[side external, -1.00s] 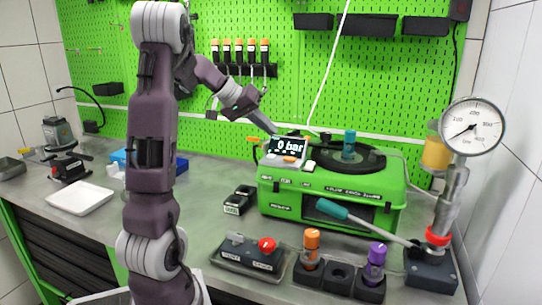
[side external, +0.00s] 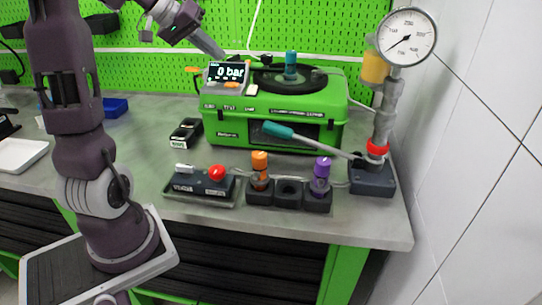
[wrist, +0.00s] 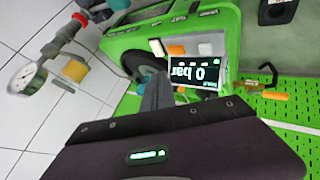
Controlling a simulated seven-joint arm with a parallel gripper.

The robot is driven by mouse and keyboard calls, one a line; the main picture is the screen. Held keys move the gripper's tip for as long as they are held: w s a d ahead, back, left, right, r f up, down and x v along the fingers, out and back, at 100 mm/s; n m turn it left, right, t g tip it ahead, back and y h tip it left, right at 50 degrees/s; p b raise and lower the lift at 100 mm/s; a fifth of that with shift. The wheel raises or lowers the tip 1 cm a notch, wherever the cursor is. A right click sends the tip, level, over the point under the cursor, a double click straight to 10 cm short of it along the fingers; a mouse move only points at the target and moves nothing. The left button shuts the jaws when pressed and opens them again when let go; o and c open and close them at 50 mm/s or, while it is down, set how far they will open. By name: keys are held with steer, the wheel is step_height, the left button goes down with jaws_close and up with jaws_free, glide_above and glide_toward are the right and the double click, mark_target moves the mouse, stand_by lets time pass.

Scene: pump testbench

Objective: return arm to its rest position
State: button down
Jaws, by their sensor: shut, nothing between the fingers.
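My gripper (side external: 221,53) hangs at the end of my raised arm, pointing down to the right in the side external view. Its fingers are together with nothing visible between them. The tip appears just behind or above the display (side external: 228,73), which reads "0 bar"; I cannot tell the exact gap. In the wrist view my gripper (wrist: 156,92) shows as a narrow shut grey finger shape, with the display (wrist: 197,74) beside it. The display sits on the green pump case (side external: 218,124).
A teal-topped fitting (side external: 291,60) stands on the case's black round top. In front are a red-button box (side external: 200,182), an orange knob (side external: 260,160) and a purple knob (side external: 322,167). A pressure gauge (side external: 408,37) stands right, above a teal-handled lever (side external: 278,130).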

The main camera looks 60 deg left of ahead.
steer(key=s+d+m+g+h, duration=0.1)
steer(key=s+d+m+g, duration=0.15)
steer(key=d, duration=0.95)
steer(key=s+d+m+g, duration=0.15)
steer(key=s+d, duration=0.25)
steer(key=d, duration=0.8)
steer(key=s+d+f+m+y, duration=0.1)
steer(key=s+d+f, duration=0.1)
steer(key=s, duration=0.4)
steer(key=s+d+f+m+y, duration=0.1)
steer(key=s+d+f+m, duration=0.1)
steer(key=s, duration=0.4)
steer(key=shift+d+f+m+t, duration=0.3)
steer(key=shift+d+t, duration=0.1)
steer(key=shift+d, duration=0.5)
